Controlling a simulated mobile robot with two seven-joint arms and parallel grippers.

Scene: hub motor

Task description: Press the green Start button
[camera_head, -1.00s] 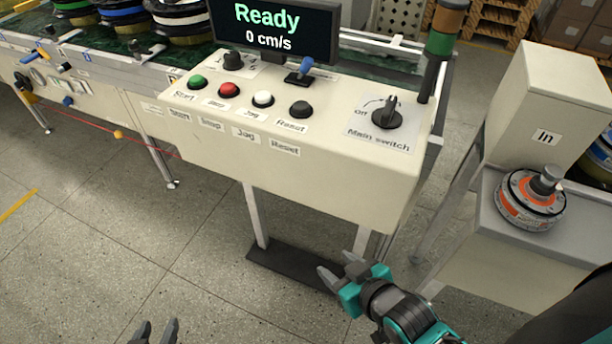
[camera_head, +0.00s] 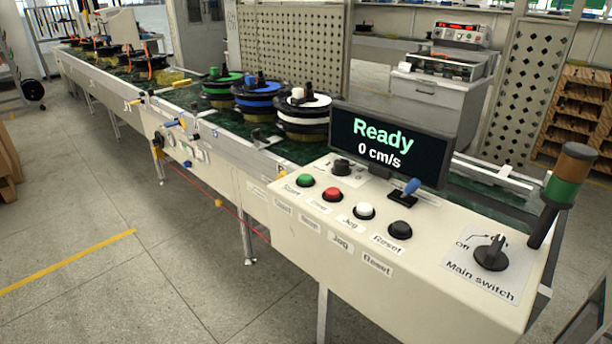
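The green Start button (camera_head: 305,180) is at the left end of a row of buttons on the cream control panel (camera_head: 300,228). To its right are a red button (camera_head: 332,194), a white button (camera_head: 364,211) and a black Reset button (camera_head: 400,230). The display (camera_head: 391,143) behind them reads "Ready" and "0 cm/s". The main switch (camera_head: 491,253) is a black rotary knob at the panel's right end. Nothing covers the Start button. Neither of my grippers shows in the current view.
A signal tower (camera_head: 563,185) rises at the panel's right. The conveyor (camera_head: 195,101) carries several hub motors away to the left. The floor (camera_head: 150,270) at front left is clear.

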